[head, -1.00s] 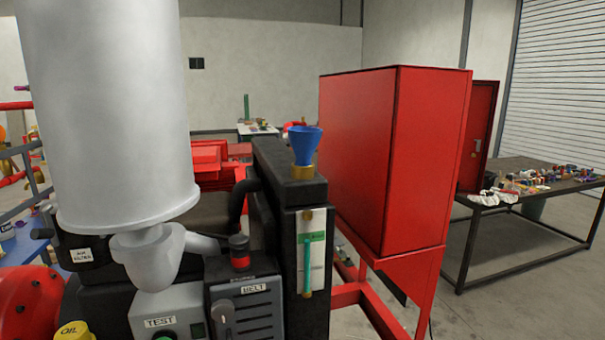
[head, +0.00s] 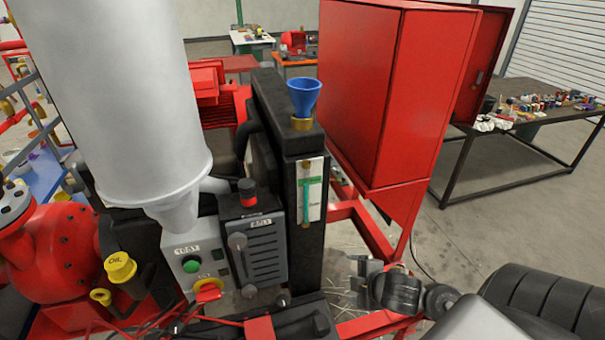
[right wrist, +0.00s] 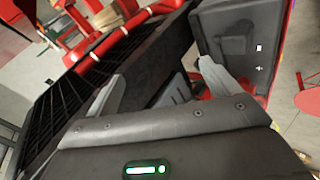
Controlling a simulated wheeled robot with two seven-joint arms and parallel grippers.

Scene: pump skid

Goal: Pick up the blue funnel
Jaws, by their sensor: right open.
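The blue funnel (head: 304,94) stands upright in a brass filler neck (head: 301,124) on top of a tall black radiator-like block (head: 272,100) in the head view. My right gripper (head: 359,276) is low and to the right of the funnel, well apart from it, beside the red frame. In the right wrist view the right gripper (right wrist: 160,84) has its two fingers spread with nothing held between them. I cannot make out the funnel in that view. My left gripper is not in view.
A large grey cylinder (head: 130,90) stands left of the funnel. A red cabinet (head: 390,90) stands close behind it on the right. A gauge strip (head: 311,190) is on the block's front. A dark table (head: 540,125) with small items is at the far right.

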